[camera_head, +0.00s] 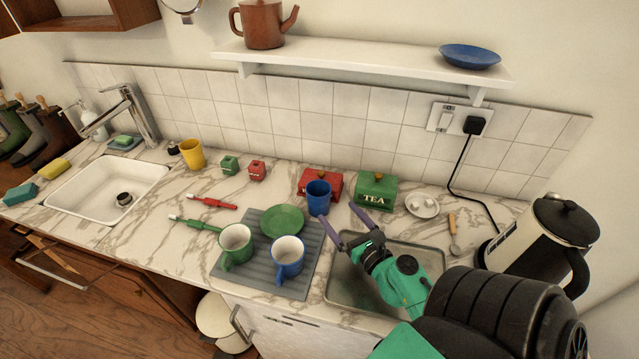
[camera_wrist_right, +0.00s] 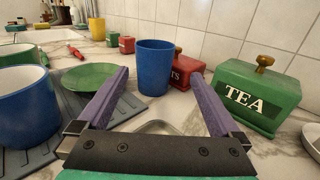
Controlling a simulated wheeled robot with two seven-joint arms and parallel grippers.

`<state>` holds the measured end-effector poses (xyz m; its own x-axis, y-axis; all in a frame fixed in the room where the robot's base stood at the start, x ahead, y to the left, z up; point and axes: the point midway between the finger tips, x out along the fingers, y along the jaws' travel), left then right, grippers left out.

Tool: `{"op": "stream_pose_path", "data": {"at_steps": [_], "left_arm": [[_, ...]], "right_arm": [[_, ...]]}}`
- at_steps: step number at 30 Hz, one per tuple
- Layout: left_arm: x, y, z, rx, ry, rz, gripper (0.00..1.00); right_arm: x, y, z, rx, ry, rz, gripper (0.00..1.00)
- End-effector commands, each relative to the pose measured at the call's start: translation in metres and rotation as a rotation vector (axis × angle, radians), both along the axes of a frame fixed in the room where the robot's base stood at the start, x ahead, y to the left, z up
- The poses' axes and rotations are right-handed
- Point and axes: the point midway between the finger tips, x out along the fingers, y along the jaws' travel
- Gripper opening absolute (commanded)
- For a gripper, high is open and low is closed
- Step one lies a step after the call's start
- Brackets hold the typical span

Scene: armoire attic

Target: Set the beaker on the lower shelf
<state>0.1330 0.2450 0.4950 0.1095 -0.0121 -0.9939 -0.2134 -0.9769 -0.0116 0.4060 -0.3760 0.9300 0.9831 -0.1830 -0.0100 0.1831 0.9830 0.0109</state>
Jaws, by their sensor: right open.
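A plain blue beaker (camera_head: 319,197) stands upright on the marble counter, at the back edge of the grey ribbed mat. It also shows in the right wrist view (camera_wrist_right: 155,68), beyond and between my fingertips. A yellow beaker (camera_head: 192,154) stands by the sink; it also shows in the right wrist view (camera_wrist_right: 97,28). A white wall shelf (camera_head: 360,61) runs above the tiles. My right gripper (camera_head: 343,218) is open and empty, its purple fingers pointing at the blue beaker, apart from it. My left gripper is not in view.
The shelf holds a brown teapot (camera_head: 263,24) and a blue plate (camera_head: 469,56), with bare room between. Green and blue mugs and a green plate occupy the mat (camera_head: 252,268). A kettle (camera_head: 537,247) stands right.

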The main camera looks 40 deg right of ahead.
Motion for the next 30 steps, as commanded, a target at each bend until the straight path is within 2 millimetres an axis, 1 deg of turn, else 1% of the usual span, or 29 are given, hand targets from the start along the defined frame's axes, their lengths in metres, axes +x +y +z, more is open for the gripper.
{"op": "stream_pose_path", "data": {"at_steps": [1, 2, 5, 7, 10, 14, 18, 19, 22, 28, 29, 30], "left_arm": [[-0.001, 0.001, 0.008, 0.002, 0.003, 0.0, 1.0], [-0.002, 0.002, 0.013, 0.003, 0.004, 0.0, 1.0], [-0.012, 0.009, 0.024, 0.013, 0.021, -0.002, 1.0], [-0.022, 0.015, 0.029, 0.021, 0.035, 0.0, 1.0], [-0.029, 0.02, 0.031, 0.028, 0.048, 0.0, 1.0], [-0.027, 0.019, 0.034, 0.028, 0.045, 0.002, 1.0], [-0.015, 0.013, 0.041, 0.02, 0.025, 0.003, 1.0], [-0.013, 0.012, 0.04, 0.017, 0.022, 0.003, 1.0], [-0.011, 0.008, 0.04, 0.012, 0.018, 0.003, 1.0], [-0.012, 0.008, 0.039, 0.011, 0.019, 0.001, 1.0], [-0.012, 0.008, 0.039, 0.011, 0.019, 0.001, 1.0], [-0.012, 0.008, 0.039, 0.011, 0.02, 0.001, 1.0]], "right_arm": [[0.009, -0.001, 0.005, 0.0, -0.002, 0.003, 1.0], [0.015, -0.002, 0.007, -0.002, -0.003, 0.005, 1.0], [0.042, -0.007, 0.009, -0.004, -0.002, 0.005, 1.0], [0.06, -0.01, 0.007, -0.004, -0.002, 0.004, 1.0], [0.079, -0.014, 0.004, -0.004, -0.001, 0.003, 1.0], [0.095, -0.016, 0.003, -0.003, 0.0, 0.003, 1.0], [0.122, -0.02, 0.006, -0.004, -0.002, 0.003, 1.0], [0.127, -0.021, 0.004, -0.004, -0.001, 0.003, 1.0], [0.138, -0.023, 0.003, -0.005, 0.0, 0.003, 1.0], [0.139, -0.023, 0.002, -0.005, 0.001, 0.003, 1.0], [0.139, -0.023, 0.002, -0.005, 0.001, 0.003, 0.89], [0.139, -0.023, 0.002, -0.005, 0.001, 0.003, 0.73]]}}
